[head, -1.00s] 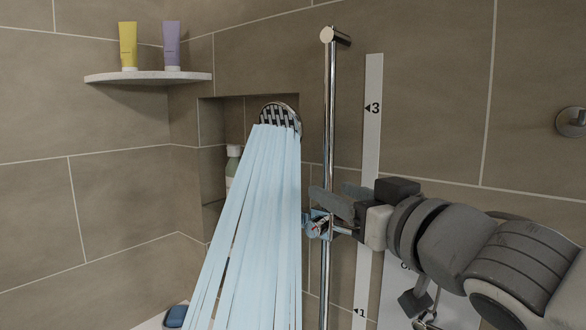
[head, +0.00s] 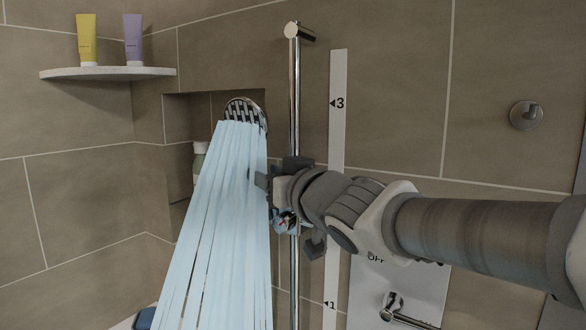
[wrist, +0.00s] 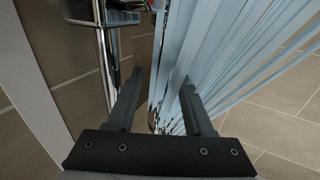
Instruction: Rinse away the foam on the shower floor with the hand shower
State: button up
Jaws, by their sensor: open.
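The hand shower (head: 246,113) sits high by the wall, its round chrome head spraying wide blue water streams (head: 215,225) downward. Its handle is mostly hidden by the water and my gripper. A slide holder (head: 287,221) sits on the chrome rail (head: 295,80). My gripper (head: 262,183) is at the rail, just above the holder and beside the streams. In the wrist view my gripper (wrist: 160,92) is open, with a thin chrome piece (wrist: 157,65) showing between the fingers; I cannot tell whether it is handle or hose. Foam is not visible.
A corner shelf (head: 108,73) holds a yellow tube (head: 87,40) and a purple tube (head: 133,40). A wall niche holds a bottle (head: 199,160). A numbered strip (head: 338,110) and a lever valve (head: 395,308) are right of the rail. A blue item (head: 145,318) lies low left.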

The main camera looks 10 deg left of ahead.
jog(key=shift+f+p+x, duration=0.2)
jog(key=shift+p+x, duration=0.1)
jog(key=shift+x, duration=2.2)
jog(key=shift+s+a, duration=0.1)
jog(key=shift+a, duration=0.05)
grip_shut()
jog(key=shift+r, duration=0.1)
